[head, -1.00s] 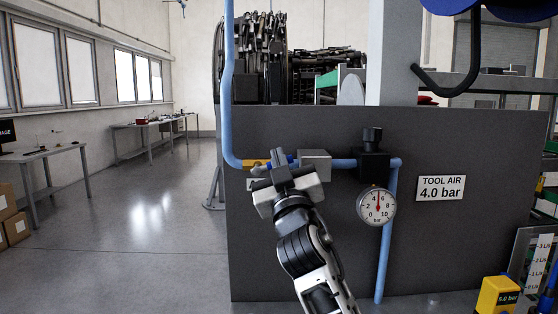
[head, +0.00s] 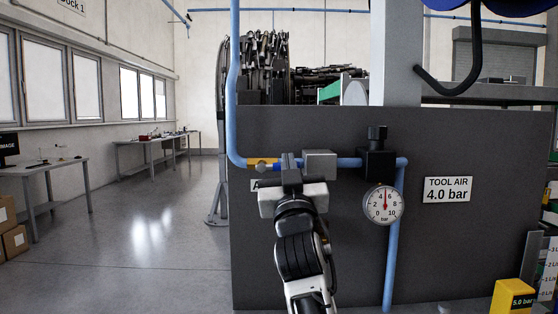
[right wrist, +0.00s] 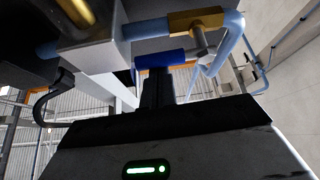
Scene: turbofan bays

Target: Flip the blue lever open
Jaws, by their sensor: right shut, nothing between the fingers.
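The blue lever (right wrist: 160,59) runs roughly along the pipe in the right wrist view, joined by a grey stem to the brass valve (right wrist: 194,20). In the head view the brass valve (head: 259,163) sits in the blue pipe, and a bit of the lever (head: 275,168) shows left of my right gripper (head: 291,160). My right gripper is shut and empty. Its fingers (right wrist: 157,88) are close to the lever in the right wrist view; I cannot tell if they touch it. They hide part of the lever in the head view. My left gripper is not in view.
Right of the valve, the pipe carries a grey box (head: 320,164), a black regulator (head: 377,158) and a round gauge (head: 383,205). A dark panel (head: 450,250) stands behind. A yellow block (head: 513,297) is at the lower right. Open floor (head: 150,240) lies at left.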

